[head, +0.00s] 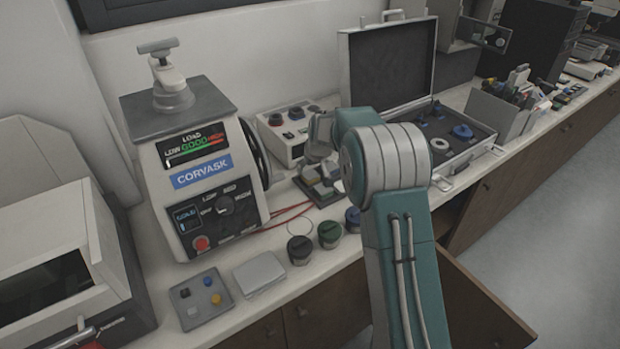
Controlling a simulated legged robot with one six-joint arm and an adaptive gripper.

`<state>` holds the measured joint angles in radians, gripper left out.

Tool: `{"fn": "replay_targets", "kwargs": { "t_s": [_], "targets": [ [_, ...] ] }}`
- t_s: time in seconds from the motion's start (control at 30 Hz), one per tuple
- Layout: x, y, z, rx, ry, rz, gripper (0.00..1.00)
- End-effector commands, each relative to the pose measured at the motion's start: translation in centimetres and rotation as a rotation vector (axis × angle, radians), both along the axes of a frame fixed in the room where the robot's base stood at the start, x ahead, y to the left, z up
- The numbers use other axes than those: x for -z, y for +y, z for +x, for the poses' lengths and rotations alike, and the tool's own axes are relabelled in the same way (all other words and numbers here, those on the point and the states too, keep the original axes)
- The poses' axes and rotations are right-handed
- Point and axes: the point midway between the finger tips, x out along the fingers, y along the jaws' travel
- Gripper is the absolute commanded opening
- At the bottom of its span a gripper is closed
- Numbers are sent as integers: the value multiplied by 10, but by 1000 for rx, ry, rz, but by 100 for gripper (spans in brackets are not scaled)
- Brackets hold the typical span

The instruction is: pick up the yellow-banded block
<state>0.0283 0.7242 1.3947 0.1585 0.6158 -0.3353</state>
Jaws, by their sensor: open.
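A small dark tray (309,190) with several small blocks sits on the bench, right of the press and under my gripper. One block in it shows yellow on top (324,188) and looks like the yellow-banded block, but it is too small to make out the band. My gripper (324,171) is open above the tray, close over the blocks. My own teal and grey arm hides part of the gripper and the tray's right side. I cannot tell whether the fingers touch a block.
The CORVASK press (200,160) stands left, with red cables (288,215) beside it. An open case (467,155) is behind right. Dark round pots (300,249) and a grey parts tray (201,299) with small coloured pieces lie in front. A control box (290,125) stands behind.

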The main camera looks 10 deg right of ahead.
Motion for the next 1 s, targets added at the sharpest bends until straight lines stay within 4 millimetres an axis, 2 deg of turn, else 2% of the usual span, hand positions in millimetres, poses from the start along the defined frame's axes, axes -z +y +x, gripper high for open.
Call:
{"fn": "replay_targets", "kwargs": {
  "t_s": [0.2, 0.3, 0.57, 0.6, 0.77, 0.8, 1.0],
  "targets": [
    [32, 0, 14, 0, 2, 1, 87],
    [41, 1, 18, 0, 2, 1, 87],
    [44, 1, 20, 0, 0, 0, 87],
    [44, 1, 20, 0, 0, 0, 83],
    [44, 1, 20, 0, 1, 0, 11],
    [45, 1, 20, 0, 1, 0, 3],
    [44, 1, 20, 0, 0, 0, 2]
  ]
}}
